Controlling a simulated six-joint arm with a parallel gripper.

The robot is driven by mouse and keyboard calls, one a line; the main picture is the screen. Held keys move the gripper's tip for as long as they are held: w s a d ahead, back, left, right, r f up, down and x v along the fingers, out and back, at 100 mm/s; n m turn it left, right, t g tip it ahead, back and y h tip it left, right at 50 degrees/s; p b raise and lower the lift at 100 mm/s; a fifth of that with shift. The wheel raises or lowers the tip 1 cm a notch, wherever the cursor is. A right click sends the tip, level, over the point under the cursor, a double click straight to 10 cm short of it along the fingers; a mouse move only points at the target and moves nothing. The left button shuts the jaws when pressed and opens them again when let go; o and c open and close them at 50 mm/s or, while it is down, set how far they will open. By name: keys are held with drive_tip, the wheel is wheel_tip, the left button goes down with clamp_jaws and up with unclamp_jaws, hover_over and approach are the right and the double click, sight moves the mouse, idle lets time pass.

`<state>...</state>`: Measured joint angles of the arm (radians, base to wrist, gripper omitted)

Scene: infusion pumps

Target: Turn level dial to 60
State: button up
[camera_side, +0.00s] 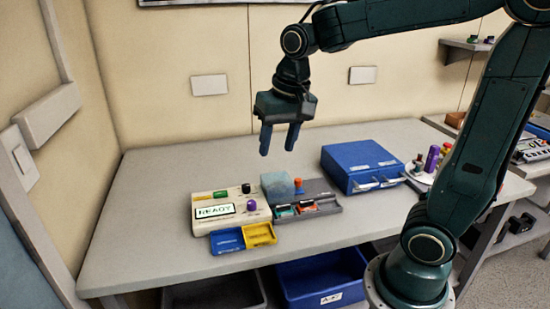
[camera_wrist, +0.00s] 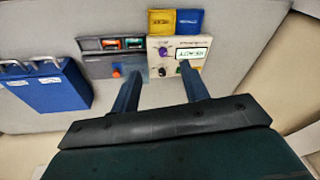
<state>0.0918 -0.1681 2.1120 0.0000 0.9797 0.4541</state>
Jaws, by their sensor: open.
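The cream pump (camera_side: 204,228) sits on the table with a display reading READY (camera_side: 214,211). It carries a purple knob (camera_side: 251,205), a dark knob (camera_side: 246,188) and a green part (camera_side: 220,194). The purple knob (camera_wrist: 163,51) and the display (camera_wrist: 191,54) also show in the wrist view. Labels and dial marks are too small to read, so I cannot tell which knob is the level dial. My gripper (camera_side: 279,140) is open and empty, pointing down, well above and behind the pump. In the wrist view its fingers (camera_wrist: 160,90) partly cover the pump's lower edge.
A grey unit (camera_side: 325,203) with an orange knob (camera_side: 298,185) and a blue-grey block (camera_side: 277,186) adjoins the pump. Blue (camera_side: 227,240) and yellow (camera_side: 260,234) trays lie in front. A blue case (camera_side: 360,165) stands to the right. The table's left side is clear.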

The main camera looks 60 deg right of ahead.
sight(252, 203)
drive_tip(key=w+d+f+m+g, duration=0.2)
drive_tip(key=w+d+f+m, duration=0.2)
drive_tip(key=w+f, duration=0.3)
drive_tip(key=w+m, duration=0.1)
drive_tip(key=w, duration=0.2)
drive_tip(key=shift+w+f+g, duration=0.2)
drive_tip(key=shift+f+g, duration=0.05)
drive_tip(key=shift+g, duration=0.05)
drive_tip(key=shift+f, duration=0.1)
wheel_tip(252, 203, down, 14)
drive_tip(key=shift+r, duration=0.2)
idle(0.4)
clamp_jaws()
